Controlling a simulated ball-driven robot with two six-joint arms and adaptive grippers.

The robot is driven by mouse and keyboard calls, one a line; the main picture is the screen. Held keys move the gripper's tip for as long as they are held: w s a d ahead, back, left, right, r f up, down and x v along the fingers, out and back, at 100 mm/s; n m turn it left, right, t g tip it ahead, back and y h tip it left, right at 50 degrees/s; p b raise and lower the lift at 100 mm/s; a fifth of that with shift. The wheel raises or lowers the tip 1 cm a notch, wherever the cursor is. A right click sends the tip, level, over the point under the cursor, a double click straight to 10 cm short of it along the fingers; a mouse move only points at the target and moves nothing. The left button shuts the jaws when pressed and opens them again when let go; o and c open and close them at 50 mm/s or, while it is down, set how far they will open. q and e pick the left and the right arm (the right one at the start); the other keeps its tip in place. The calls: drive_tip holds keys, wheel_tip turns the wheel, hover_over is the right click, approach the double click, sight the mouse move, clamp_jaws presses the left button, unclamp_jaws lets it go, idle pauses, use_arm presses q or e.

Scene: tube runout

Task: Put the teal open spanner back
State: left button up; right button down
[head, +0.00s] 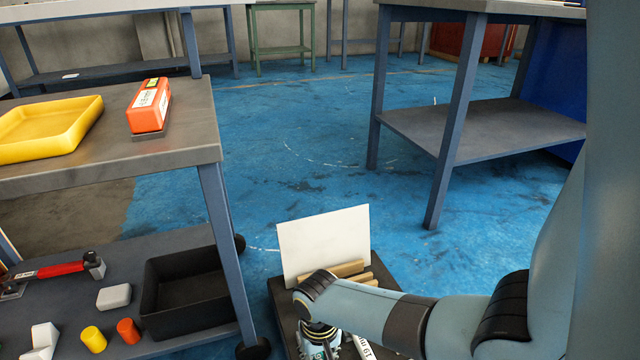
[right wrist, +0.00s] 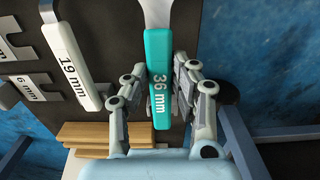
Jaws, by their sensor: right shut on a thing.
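The teal open spanner (right wrist: 160,85) is marked 36 mm and stands upright in the right wrist view, its grey metal end running out at the top edge. My right gripper (right wrist: 158,95) is shut on its teal handle, one finger on each side. Whether the spanner touches the board I cannot tell. My left gripper is not in view.
A white spanner marked 19 mm (right wrist: 72,65) lies left of the teal one. Wooden strips (right wrist: 85,135) are below it. In the head view a white panel (head: 325,240) stands behind the board. A shelf with a black bin (head: 185,300) is left; blue floor (head: 300,150) is clear beyond.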

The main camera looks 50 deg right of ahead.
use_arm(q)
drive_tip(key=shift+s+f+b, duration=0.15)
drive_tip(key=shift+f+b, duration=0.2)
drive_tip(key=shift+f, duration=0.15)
use_arm(e)
drive_tip(key=shift+f, duration=0.7)
drive_tip(key=c, duration=1)
unclamp_jaws()
drive_tip(key=shift+o, duration=0.3)
drive_tip(key=o, duration=0.4)
drive_tip(key=shift+o, duration=0.2)
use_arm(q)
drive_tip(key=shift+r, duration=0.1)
use_arm(e)
drive_tip(key=shift+r, duration=0.1)
drive_tip(key=shift+r+p, duration=3)
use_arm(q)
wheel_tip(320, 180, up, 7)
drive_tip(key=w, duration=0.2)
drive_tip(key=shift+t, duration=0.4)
